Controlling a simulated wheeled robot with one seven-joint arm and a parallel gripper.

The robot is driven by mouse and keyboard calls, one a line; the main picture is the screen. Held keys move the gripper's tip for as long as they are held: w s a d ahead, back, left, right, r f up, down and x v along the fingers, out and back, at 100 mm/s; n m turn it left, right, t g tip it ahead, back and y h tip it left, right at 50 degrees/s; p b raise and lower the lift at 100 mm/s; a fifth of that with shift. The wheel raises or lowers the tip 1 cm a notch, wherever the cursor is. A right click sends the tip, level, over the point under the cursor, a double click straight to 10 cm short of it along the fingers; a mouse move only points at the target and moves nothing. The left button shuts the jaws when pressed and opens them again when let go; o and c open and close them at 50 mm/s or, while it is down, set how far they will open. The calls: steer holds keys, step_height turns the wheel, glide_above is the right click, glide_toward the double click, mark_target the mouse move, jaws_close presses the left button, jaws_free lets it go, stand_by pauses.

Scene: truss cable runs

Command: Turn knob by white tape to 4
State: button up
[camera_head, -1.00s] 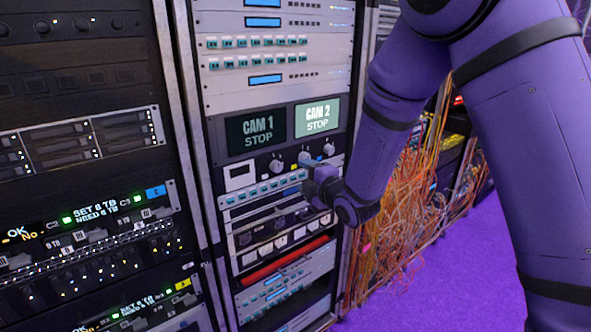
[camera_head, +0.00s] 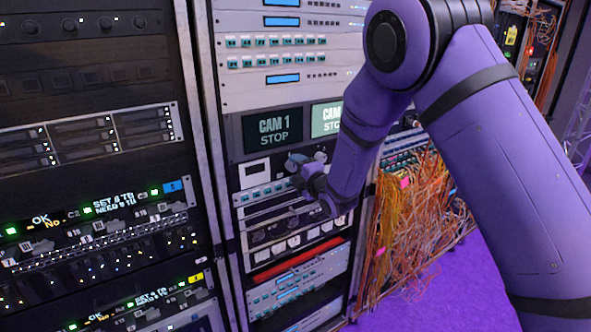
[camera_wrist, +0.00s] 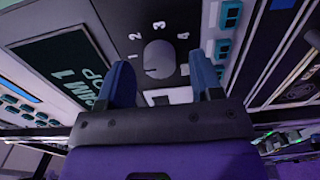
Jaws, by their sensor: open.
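In the wrist view a round grey knob (camera_wrist: 159,59) sits on a dark panel, with the numbers 1, 2, 3 and 4 printed around it. A pale pointer mark shows on the knob's lower left part, near the 1, but it is small. A white patch (camera_wrist: 181,95), perhaps the white tape, lies just below the knob. My gripper (camera_wrist: 161,72) is open, with one blue finger on each side of the knob and no visible contact. In the head view my gripper (camera_head: 297,164) is at the rack front, beside a white patch (camera_head: 254,168), and hides the knob.
The CAM 1 screen (camera_head: 272,130) is above my gripper, and the CAM 2 screen (camera_head: 327,119) is partly covered by my arm. Loose orange cables (camera_head: 415,220) hang right of the rack. The purple floor (camera_head: 440,300) is clear at lower right.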

steer(key=shift+w+a, duration=0.3)
steer(key=shift+w, duration=0.05)
steer(key=c, duration=0.9)
